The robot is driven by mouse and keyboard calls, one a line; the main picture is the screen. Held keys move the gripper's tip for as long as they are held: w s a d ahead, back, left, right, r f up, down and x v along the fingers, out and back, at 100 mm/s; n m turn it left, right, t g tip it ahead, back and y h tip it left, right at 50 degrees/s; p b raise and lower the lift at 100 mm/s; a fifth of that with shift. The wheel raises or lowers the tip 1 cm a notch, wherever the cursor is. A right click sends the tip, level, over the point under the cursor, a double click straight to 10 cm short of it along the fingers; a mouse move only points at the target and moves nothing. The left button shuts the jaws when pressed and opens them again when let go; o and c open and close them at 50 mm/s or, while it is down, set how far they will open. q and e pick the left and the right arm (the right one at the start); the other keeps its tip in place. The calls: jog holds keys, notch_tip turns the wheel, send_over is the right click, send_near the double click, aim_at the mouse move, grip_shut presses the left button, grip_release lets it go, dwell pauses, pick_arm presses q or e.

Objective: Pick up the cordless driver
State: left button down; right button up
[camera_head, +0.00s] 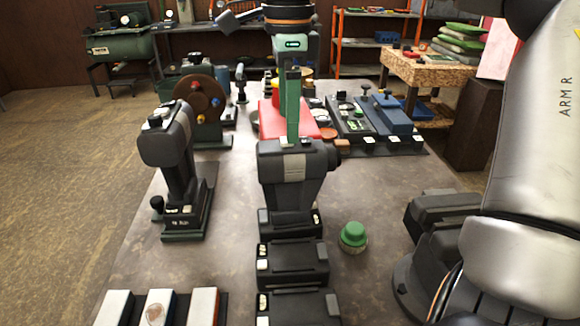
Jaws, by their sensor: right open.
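A black cordless driver (285,170) with a grey panel stands in the middle of the bench, its short dark nose pointing right. My right gripper (292,135) comes down from the top of the view, with its fingers pointing down at the top of this body. The fingers line up one behind the other, so the gap between them is hidden, and I cannot tell whether they touch the driver. The gripper is open. A second dark, driver-shaped tool (165,145) stands upright on a dark base to the left. My left gripper is not in view.
Dark blocks (290,265) line up in front of the driver. A green-topped round item (353,235) sits to their right. A red item (270,118), a wheel device (203,98) and a blue-and-dark fixture (380,118) stand behind. The bench (225,265) is bare between left tool and blocks.

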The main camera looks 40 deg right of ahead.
aim_at(285, 170)
jog(key=shift+w+d, duration=0.2)
jog(key=shift+f, duration=0.2)
notch_tip(285, 170, down, 6)
jog(key=shift+r+b, duration=0.2)
jog(key=shift+b, duration=0.1)
jog(key=f, duration=0.6)
jog(key=shift+w+a+f, duration=0.15)
jog(key=shift+w+f, duration=0.05)
jog(key=shift+w, duration=0.05)
grip_shut()
jog(key=shift+w+r, duration=0.1)
jog(key=shift+r, duration=0.1)
